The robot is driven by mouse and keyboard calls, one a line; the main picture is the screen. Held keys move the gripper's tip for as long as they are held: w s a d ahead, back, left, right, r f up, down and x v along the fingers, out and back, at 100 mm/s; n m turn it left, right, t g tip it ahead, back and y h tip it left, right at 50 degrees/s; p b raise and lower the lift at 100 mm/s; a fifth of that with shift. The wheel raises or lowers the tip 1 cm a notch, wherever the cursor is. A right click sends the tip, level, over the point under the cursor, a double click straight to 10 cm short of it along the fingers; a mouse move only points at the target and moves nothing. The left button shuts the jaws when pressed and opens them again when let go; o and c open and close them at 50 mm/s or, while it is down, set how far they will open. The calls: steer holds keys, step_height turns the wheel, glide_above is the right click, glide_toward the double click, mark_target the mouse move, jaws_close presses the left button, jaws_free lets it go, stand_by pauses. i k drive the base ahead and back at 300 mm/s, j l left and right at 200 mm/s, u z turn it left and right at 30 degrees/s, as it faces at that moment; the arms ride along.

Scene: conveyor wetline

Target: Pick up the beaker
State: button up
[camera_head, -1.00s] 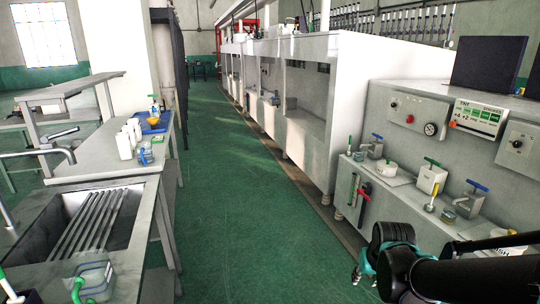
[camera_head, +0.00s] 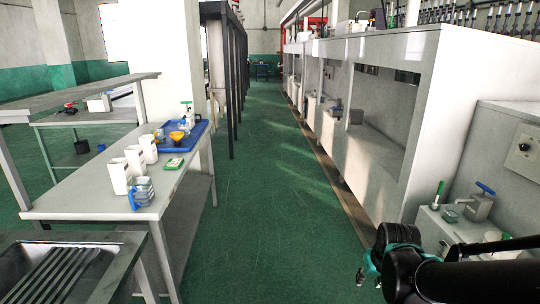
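A small clear container with a blue piece on it (camera_head: 143,192), possibly a beaker, stands near the front right edge of the left table (camera_head: 85,205). Another small glass-like container (camera_head: 450,214) stands on the right bench. I cannot tell for sure which one is the beaker. My gripper (camera_head: 366,274) is at the lower right, over the green floor and well apart from both. It is partly hidden by my own dark arm, and its fingers are too small to judge.
White bottles (camera_head: 133,160), a green-and-white box (camera_head: 174,164) and a blue tray (camera_head: 188,137) share the left table. A sink (camera_head: 40,275) is at front left. White cabinets (camera_head: 400,130) line the right. The green aisle (camera_head: 255,200) between is clear.

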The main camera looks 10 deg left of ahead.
mark_target(134, 154)
steer(key=i+u, duration=0.25)
steer(key=i, duration=0.3)
steer(key=i+u, duration=0.2)
steer(key=i, duration=0.35)
steer(key=i+l+u, duration=0.25)
steer(key=i, duration=0.3)
steer(key=i+u, duration=0.7)
steer(key=u, duration=0.15)
steer(key=i+l+u, duration=0.2)
steer(key=i+u, duration=0.25)
steer(key=i+l+u, duration=0.2)
steer(key=u, duration=0.2)
